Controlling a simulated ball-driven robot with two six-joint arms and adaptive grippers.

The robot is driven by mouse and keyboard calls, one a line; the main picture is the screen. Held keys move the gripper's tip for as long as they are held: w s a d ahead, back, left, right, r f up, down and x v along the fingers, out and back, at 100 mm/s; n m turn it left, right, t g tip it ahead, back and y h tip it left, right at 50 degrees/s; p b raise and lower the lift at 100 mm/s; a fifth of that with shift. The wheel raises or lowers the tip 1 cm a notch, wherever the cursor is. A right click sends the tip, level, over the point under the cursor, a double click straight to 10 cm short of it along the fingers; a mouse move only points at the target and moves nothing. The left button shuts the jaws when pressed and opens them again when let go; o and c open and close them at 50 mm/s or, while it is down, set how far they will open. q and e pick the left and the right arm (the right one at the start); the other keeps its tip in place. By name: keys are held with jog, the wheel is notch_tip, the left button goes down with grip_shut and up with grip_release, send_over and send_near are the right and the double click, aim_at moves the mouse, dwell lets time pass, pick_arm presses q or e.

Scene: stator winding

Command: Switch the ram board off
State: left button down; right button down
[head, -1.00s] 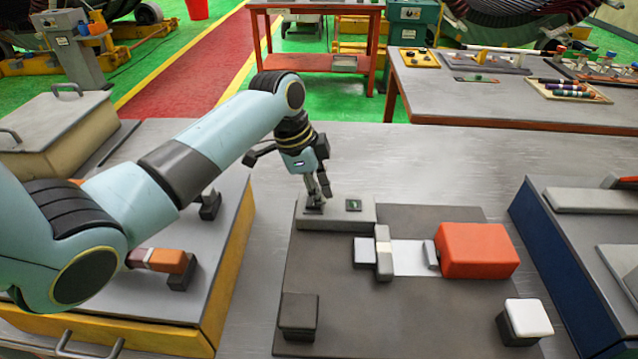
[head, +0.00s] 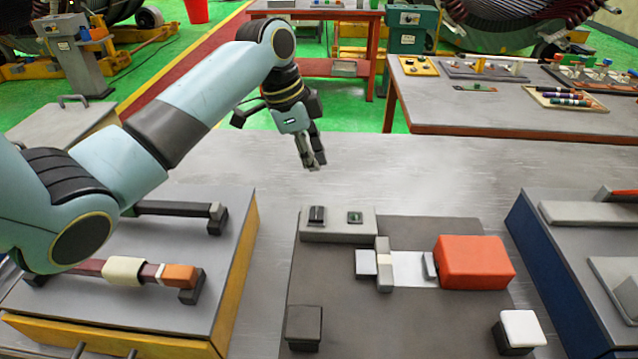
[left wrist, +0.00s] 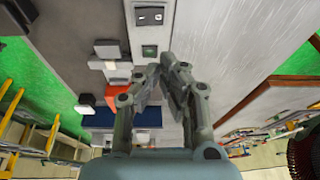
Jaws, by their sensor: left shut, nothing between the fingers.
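The ram board (head: 400,320) is a dark plate on the bench with an orange block (head: 473,262) and a grey clamp-like part (head: 384,264) on it. A grey switch box (head: 337,232) sits at its back left edge. The box carries a black rocker switch (head: 317,215) and a small dark square with a green mark (head: 355,217). Both also show in the left wrist view, the switch (left wrist: 150,14) above the green square (left wrist: 149,52). I cannot tell the rocker's position. My left gripper (head: 313,166) is shut and empty, raised above and behind the box, apart from it.
A yellow-sided fixture (head: 237,262) holding bars stands on the left under my left arm. A blue-sided unit (head: 535,250) stands on the right. A black post (head: 304,325) and a white-topped post (head: 522,326) stand at the board's front corners. The bench behind the box is clear.

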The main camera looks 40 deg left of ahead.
pick_arm(q)
jog(key=shift+w+a+v, duration=0.1)
jog(key=shift+w+v, duration=0.05)
jog(key=shift+v, duration=0.65)
jog(key=shift+w+a+v, duration=0.1)
jog(key=shift+w+v, duration=0.05)
jog(key=shift+v, duration=0.6)
